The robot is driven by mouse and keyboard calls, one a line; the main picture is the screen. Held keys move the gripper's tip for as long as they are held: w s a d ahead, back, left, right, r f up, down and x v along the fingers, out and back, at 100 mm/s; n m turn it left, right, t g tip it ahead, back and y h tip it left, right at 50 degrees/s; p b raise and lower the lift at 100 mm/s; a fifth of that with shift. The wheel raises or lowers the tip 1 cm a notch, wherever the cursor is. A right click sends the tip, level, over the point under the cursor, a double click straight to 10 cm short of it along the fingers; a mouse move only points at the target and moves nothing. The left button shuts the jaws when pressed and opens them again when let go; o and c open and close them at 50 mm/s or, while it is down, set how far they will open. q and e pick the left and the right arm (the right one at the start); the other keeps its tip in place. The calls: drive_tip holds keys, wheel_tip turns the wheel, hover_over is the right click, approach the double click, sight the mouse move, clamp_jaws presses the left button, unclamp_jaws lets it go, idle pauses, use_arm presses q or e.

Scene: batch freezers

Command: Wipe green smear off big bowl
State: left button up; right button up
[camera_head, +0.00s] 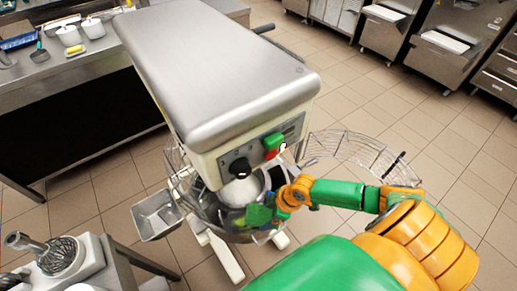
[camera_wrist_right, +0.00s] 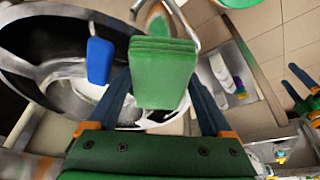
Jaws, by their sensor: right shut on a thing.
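The big steel bowl (camera_head: 228,216) sits under the head of the large mixer (camera_head: 215,85) in the head view. Its dark inside (camera_wrist_right: 50,42) fills the left of the right wrist view. My right gripper (camera_head: 262,212) is at the bowl's right side, shut on a green sponge-like block (camera_wrist_right: 165,72). The block shows between the fingers in the right wrist view and hides part of the bowl. I cannot tell whether it touches the bowl wall. I cannot make out the green smear. My left gripper is not in view.
A wire guard (camera_head: 362,155) swings out to the right of the mixer. A small steel tray (camera_head: 157,215) is on its left. A counter (camera_head: 75,65) with white tubs stands at the upper left. A whisk (camera_head: 58,255) is at the lower left. Tiled floor is open to the right.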

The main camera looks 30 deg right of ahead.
sight(247, 220)
drive_tip(key=shift+d, duration=0.1)
drive_tip(key=shift+w+a+r+p, duration=0.15)
drive_tip(key=shift+a+p, duration=0.1)
drive_tip(key=shift+a, duration=0.3)
drive_tip(key=shift+w+a+p, duration=0.15)
drive_tip(key=shift+a+p, duration=0.05)
drive_tip(key=shift+a, duration=0.3)
drive_tip(key=shift+c, duration=0.6)
drive_tip(key=shift+w+a, duration=0.1)
drive_tip(key=shift+a, duration=0.25)
drive_tip(key=shift+w+a, duration=0.4)
drive_tip(key=shift+a, duration=0.1)
drive_tip(key=shift+w+a+f, duration=0.15)
drive_tip(key=shift+a, duration=0.5)
drive_tip(key=shift+w+a+f, duration=0.1)
drive_tip(key=shift+w+a, duration=0.05)
drive_tip(key=shift+a, duration=0.5)
drive_tip(key=shift+w+a, duration=0.35)
drive_tip(key=shift+a, duration=0.5)
drive_tip(key=shift+w+a, duration=0.35)
drive_tip(key=shift+a, duration=0.45)
wheel_tip(247, 220, up, 3)
drive_tip(key=p, duration=0.3)
drive_tip(key=shift+d+r, duration=0.1)
drive_tip(key=shift+r, duration=1.45)
